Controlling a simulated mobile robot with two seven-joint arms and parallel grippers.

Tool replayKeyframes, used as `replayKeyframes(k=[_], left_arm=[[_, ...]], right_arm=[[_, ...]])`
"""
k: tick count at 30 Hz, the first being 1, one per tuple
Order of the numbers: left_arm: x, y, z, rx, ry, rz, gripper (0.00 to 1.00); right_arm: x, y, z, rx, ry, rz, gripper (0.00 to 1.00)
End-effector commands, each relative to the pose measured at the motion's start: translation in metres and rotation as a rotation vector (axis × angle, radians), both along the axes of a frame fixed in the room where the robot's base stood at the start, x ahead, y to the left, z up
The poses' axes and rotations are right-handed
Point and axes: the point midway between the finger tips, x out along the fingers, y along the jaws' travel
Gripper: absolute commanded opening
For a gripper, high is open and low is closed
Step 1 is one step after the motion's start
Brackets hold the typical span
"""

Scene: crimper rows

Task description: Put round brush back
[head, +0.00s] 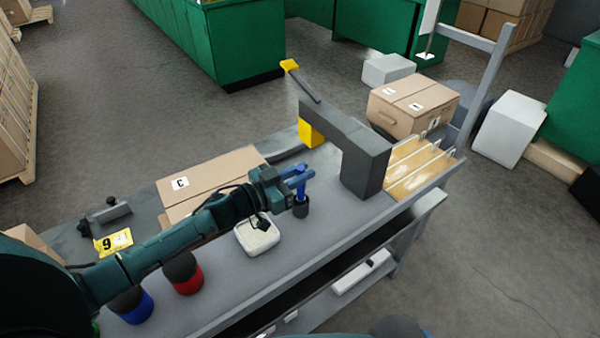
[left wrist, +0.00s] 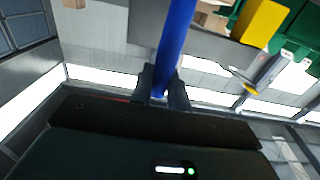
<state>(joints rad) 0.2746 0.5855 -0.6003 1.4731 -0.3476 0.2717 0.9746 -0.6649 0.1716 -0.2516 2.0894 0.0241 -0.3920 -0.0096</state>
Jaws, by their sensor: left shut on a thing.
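My left gripper (head: 298,184) reaches in from the left over the grey bench and is shut on an upright blue handle, which I take for the round brush (head: 301,190). In the left wrist view the blue handle (left wrist: 176,40) stands between the two fingertips (left wrist: 163,88). A dark round piece (head: 301,208) sits directly below the handle; I cannot tell whether it is the brush head or a holder, or whether it touches the bench. My right gripper is not in view.
A grey press (head: 360,160) with yellow parts stands right of the gripper. A white dish (head: 257,239) with a dark item lies left. A red black-topped pot (head: 187,285) and a blue one (head: 136,308) stand nearer. A cardboard box (head: 215,175) lies behind my forearm.

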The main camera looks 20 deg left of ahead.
Motion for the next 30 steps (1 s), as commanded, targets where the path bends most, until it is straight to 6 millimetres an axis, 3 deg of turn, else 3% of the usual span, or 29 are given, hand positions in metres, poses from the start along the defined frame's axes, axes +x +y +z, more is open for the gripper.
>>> replayKeyframes(k=[8, 17, 22, 30], left_arm=[[0.000, 0.000, 0.000, -0.001, 0.001, 0.000, 0.38], [0.000, 0.000, 0.004, 0.000, 0.000, 0.000, 0.39], [-0.018, 0.014, 0.000, 0.002, 0.004, 0.001, 0.39], [-0.065, 0.050, -0.001, 0.001, 0.005, 0.000, 0.39]], right_arm=[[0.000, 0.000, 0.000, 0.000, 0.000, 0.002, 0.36], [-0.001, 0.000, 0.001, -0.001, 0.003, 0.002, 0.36], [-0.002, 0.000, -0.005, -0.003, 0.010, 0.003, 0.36], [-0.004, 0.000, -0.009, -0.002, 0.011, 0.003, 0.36]])
